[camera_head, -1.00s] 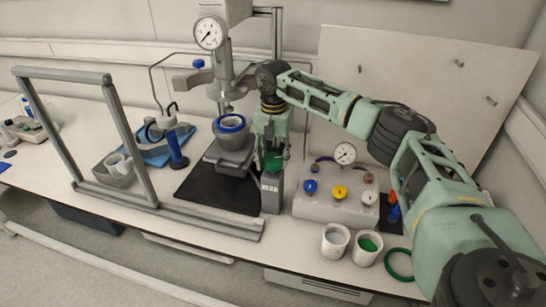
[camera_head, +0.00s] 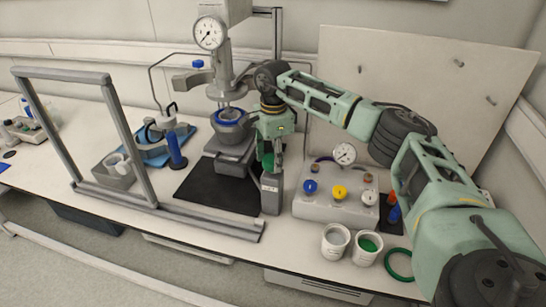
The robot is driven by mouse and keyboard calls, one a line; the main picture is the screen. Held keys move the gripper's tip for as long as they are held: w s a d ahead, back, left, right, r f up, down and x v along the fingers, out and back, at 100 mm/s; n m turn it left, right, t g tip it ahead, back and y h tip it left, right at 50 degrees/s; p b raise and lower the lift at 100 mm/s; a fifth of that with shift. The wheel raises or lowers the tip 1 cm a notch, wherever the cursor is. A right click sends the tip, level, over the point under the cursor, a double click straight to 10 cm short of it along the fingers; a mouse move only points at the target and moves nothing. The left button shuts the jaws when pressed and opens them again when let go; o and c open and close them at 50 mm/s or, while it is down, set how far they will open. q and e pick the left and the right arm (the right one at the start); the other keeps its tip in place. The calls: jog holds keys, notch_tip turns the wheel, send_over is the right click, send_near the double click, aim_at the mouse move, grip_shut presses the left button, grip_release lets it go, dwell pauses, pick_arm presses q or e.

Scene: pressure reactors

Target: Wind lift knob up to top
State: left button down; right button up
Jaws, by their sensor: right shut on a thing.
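The green lift knob (camera_head: 266,162) sits on top of the upright grey lift post (camera_head: 270,192). My right gripper (camera_head: 268,157) comes down on it from above, shut on the knob; the fingers hide part of it. To the left, the grey reactor vessel (camera_head: 231,139) with a blue ring (camera_head: 229,116) stands on the lift platform (camera_head: 228,161), under the fixed reactor head (camera_head: 222,90) with its pressure gauge (camera_head: 210,33). The ring is close under the head; whether they touch is hard to tell. My left gripper is not in view.
A valve box (camera_head: 335,208) with coloured knobs and a gauge stands right of the post. Two white cups (camera_head: 335,241) and a green ring (camera_head: 399,264) lie in front of it. A grey frame (camera_head: 105,130) stands left, beside a black mat (camera_head: 215,193).

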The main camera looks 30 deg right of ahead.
jog(key=m, duration=0.4)
jog(key=shift+m, duration=0.4)
jog(key=m, duration=0.3)
jog(key=shift+s+m, duration=0.1)
jog(key=shift+m, duration=0.2)
jog(key=m, duration=0.7)
jog(key=shift+a+p, duration=0.2)
jog(key=shift+p, duration=0.2)
jog(key=m, duration=0.4)
jog(key=shift+f, duration=0.1)
jog(key=shift+c, duration=0.2)
jog(key=m, duration=0.3)
jog(key=shift+m+p, duration=0.3)
jog(key=shift+p, duration=0.05)
jog(key=m, duration=0.4)
jog(key=shift+w+p, duration=0.2)
jog(key=shift+p, duration=0.1)
jog(key=shift+w+m, duration=0.1)
jog(key=shift+m, duration=1.7)
jog(key=shift+p, duration=0.3)
